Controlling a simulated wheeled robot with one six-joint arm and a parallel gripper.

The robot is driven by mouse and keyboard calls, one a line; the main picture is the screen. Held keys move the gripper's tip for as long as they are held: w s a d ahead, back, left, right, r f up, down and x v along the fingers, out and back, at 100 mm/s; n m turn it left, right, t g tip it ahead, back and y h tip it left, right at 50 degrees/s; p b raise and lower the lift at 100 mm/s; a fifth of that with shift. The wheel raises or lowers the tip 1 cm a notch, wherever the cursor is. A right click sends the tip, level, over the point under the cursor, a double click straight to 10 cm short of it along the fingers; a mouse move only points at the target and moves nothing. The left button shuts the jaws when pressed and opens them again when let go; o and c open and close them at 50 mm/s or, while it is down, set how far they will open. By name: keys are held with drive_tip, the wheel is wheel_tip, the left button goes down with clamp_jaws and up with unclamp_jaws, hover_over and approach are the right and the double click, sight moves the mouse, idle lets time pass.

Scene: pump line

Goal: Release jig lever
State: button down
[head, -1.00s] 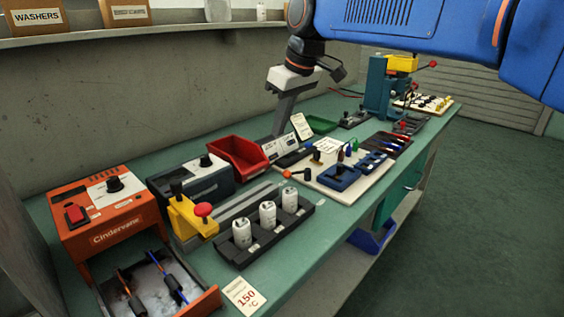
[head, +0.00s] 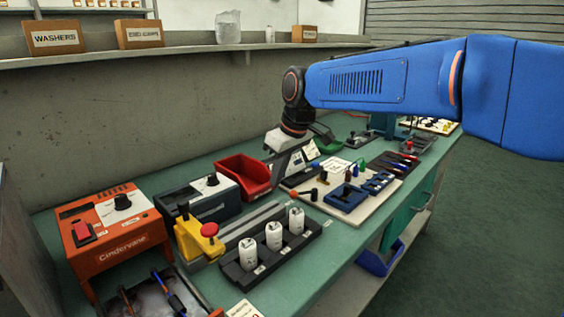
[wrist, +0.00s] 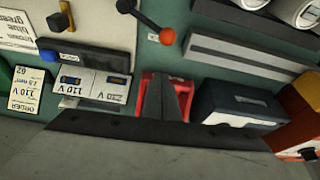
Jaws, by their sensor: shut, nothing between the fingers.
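A lever with an orange ball end (head: 293,194) stands at the left end of the cream jig board, its dark pivot beside it. In the wrist view the orange ball (wrist: 167,36) shows clear on a dark rod that runs up and left. My gripper (head: 271,184) is shut and empty, pointing down by the red bin and to the left of the lever. In the wrist view its dark fingers (wrist: 166,78) lie together over the red bin, below the ball and apart from it.
The red bin (head: 240,177) stands close behind my gripper. A black rack (head: 238,278) with three white cylinders is in front. The cream board (head: 352,214) carries blue blocks and coloured tools. An orange heater (head: 108,238) stands at the left.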

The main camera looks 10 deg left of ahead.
sight(291, 193)
drive_tip(key=shift+s+d, duration=0.3)
drive_tip(key=shift+d, duration=0.3)
drive_tip(key=shift+s+d, duration=0.3)
drive_tip(key=shift+d, duration=0.3)
drive_tip(key=shift+s+d+f, duration=0.25)
drive_tip(key=shift+s+d, duration=0.05)
drive_tip(key=shift+d, duration=0.25)
drive_tip(key=shift+s+d+n, duration=0.2)
drive_tip(key=shift+s+n, duration=0.15)
drive_tip(key=shift+n, duration=0.35)
drive_tip(key=shift+s+d+n+g, duration=0.35)
drive_tip(key=shift+n+g, duration=0.15)
drive_tip(key=shift+n, duration=0.2)
drive_tip(key=n, duration=0.1)
drive_tip(key=s+d+n+g, duration=0.1)
drive_tip(key=n, duration=0.1)
drive_tip(key=shift+s+d+n, duration=0.25)
drive_tip(key=shift+d+n, duration=0.05)
drive_tip(key=n, duration=0.1)
drive_tip(key=d+n+g, duration=0.1)
drive_tip(key=shift+s+d+n, duration=0.25)
drive_tip(key=shift+s+n, duration=0.1)
drive_tip(key=shift+n, duration=0.05)
drive_tip(key=d+n, duration=0.1)
drive_tip(key=n, duration=0.1)
drive_tip(key=d+n+g, duration=0.1)
drive_tip(key=shift+s+d+n, duration=0.15)
drive_tip(key=shift+s+n, duration=0.05)
drive_tip(key=shift+n, duration=0.2)
drive_tip(key=shift+w, duration=0.1)
